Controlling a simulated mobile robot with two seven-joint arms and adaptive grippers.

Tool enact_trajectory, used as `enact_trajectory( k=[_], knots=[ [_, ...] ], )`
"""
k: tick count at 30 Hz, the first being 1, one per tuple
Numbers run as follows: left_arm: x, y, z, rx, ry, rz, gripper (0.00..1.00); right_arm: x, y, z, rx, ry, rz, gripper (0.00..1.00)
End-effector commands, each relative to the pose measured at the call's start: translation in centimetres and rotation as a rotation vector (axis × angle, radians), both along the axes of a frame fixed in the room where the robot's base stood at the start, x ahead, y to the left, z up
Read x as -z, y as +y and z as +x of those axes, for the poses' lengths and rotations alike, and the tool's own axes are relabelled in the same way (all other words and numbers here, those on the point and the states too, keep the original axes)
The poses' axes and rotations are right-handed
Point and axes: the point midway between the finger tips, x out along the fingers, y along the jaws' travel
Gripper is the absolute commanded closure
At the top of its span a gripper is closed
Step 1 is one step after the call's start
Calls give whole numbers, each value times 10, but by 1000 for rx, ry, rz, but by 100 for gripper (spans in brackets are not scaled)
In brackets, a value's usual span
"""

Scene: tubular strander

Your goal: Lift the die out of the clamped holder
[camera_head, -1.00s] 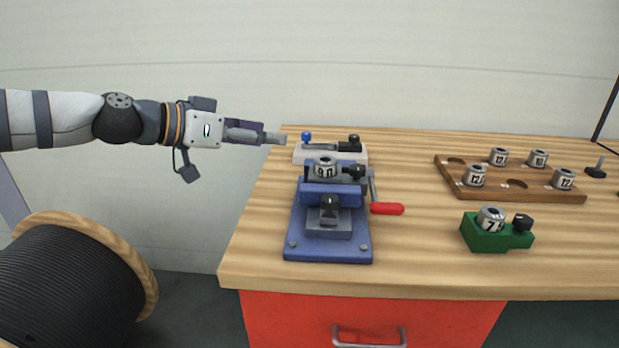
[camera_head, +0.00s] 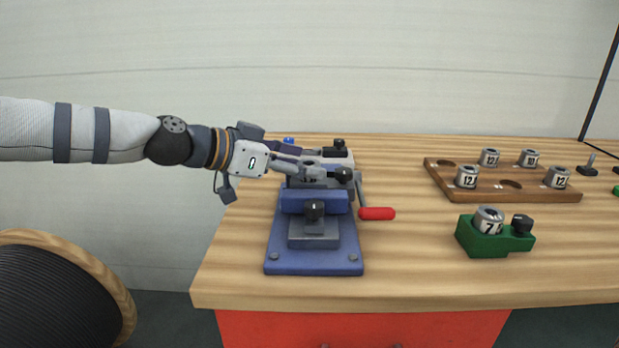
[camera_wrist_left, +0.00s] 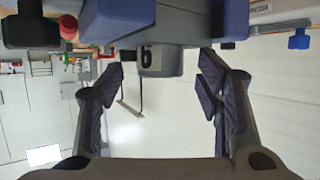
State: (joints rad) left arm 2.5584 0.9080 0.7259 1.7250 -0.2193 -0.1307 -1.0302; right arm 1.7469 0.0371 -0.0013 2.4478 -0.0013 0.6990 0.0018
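The die (camera_wrist_left: 160,62) is a small grey cylinder with a dark number, held in the grey holder (camera_wrist_left: 178,24) between the blue jaws of the vise. In the head view the blue vise (camera_head: 315,258) stands at the table's left end. My left gripper (camera_head: 312,172) has come in level from the left at die height and hides most of the die there. In the left wrist view the left gripper (camera_wrist_left: 164,80) is open, one finger to each side of the die. I cannot tell whether either finger touches it. My right gripper is out of view.
The vise's red-handled crank (camera_head: 376,213) sticks out to the right. A green holder (camera_head: 477,242) with a die marked 7 and a wooden rack (camera_head: 470,193) with several dies stand further right. A cable reel (camera_head: 118,300) is on the floor at left.

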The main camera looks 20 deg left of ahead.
Motion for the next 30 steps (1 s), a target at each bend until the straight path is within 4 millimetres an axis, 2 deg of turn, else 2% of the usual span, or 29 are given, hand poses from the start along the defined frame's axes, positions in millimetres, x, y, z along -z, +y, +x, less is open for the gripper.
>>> enact_trajectory(
  k=[2, 9, 10, 18, 22, 26, 30],
  knots=[
    [-1, 0, 0, 0, -1, -1, 41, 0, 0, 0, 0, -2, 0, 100],
    [-1, 0, 0, -1, -1, 0, 95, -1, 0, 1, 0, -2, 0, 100],
    [-1, 1, 0, -1, -1, 0, 100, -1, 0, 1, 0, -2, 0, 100],
    [-4, 1, 0, -1, -4, -1, 100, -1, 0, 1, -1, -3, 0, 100],
    [-14, 0, 0, -1, -9, 0, 100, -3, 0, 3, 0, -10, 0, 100],
    [-41, 1, 0, -2, -16, 0, 100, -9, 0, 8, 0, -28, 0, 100],
    [-77, -23, -17, 2, -22, 3, 100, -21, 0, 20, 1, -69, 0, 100]
  ],
)
